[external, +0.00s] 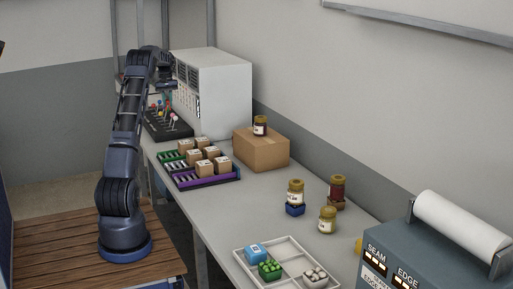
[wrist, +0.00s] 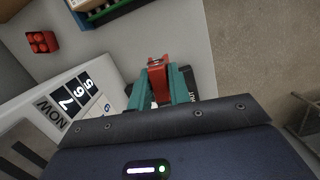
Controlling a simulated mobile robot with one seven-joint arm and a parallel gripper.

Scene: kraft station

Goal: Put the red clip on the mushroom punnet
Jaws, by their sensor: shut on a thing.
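My gripper (wrist: 158,72) shows teal fingers in the wrist view, shut on the red clip (wrist: 158,64). A dark piece with white lettering shows just behind the fingers; I cannot tell whether the clip touches it. In the external view my gripper (external: 168,84) is high at the back, beside the white cabinet and above the rack of coloured clips (external: 168,126). The mushroom punnet (external: 314,279) is a small pale pack in the white divided tray (external: 246,243) at the front of the bench, far from my gripper.
A green punnet (external: 269,271) and a blue pack (external: 255,251) share the tray. Small cartons (external: 204,165), a cardboard box (external: 262,150) with a jar on top, and several jars (external: 327,220) stand along the bench. A red block (wrist: 42,41) lies at upper left in the wrist view.

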